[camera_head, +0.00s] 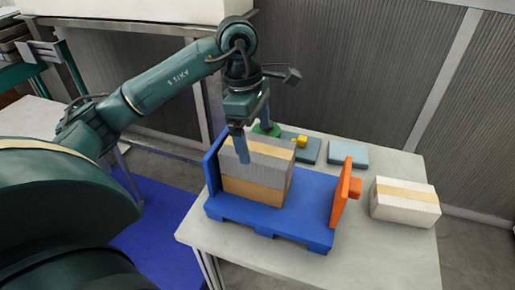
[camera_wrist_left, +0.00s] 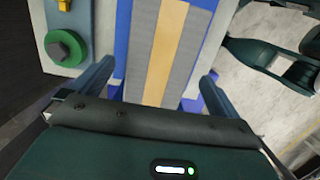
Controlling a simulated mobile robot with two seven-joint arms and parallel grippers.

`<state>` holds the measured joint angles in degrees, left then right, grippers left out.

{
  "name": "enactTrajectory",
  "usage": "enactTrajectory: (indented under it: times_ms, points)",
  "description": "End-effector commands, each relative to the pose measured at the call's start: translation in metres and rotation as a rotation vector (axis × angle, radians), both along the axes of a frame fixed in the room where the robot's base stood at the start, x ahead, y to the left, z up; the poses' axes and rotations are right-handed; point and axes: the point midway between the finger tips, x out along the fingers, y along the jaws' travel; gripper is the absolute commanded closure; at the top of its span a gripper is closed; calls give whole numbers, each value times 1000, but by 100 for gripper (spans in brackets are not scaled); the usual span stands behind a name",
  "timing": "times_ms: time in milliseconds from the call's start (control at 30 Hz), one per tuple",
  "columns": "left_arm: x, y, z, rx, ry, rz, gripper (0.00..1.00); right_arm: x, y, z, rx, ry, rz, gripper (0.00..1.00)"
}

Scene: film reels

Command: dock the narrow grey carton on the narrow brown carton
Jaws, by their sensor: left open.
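The narrow grey carton (camera_head: 270,152), with a tan tape band, rests on top of the narrow brown carton (camera_head: 250,191). Both stand at the left end of a blue tray (camera_head: 315,229), near its raised left wall. My left gripper (camera_head: 252,132) is open above the grey carton, one finger in front of its near face and the other towards the far side. In the left wrist view the grey carton (camera_wrist_left: 186,55) shows between the two spread fingers (camera_wrist_left: 155,85), apart from them. The brown carton is hidden there. My right gripper is out of view.
An orange upright plate (camera_head: 342,192) stands at the tray's right end. A white taped carton (camera_head: 404,207) lies right of it. Behind the tray are a grey-blue panel with a green knob (camera_wrist_left: 66,48) and yellow piece, and a flat blue block (camera_head: 348,156). The table's front right is clear.

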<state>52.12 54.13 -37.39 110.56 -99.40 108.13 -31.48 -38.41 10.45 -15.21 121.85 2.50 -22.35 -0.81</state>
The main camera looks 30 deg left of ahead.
Motion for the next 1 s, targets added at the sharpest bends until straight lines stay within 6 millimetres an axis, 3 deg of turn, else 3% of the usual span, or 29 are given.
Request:
enactTrajectory:
  times_ms: [133,333,1000]
  points:
    - [0,5,32,-1,-5,1,0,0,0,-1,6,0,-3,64]
    - [-2,9,60,1,-1,1,0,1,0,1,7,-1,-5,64]
    - [-2,10,66,0,1,0,0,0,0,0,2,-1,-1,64]
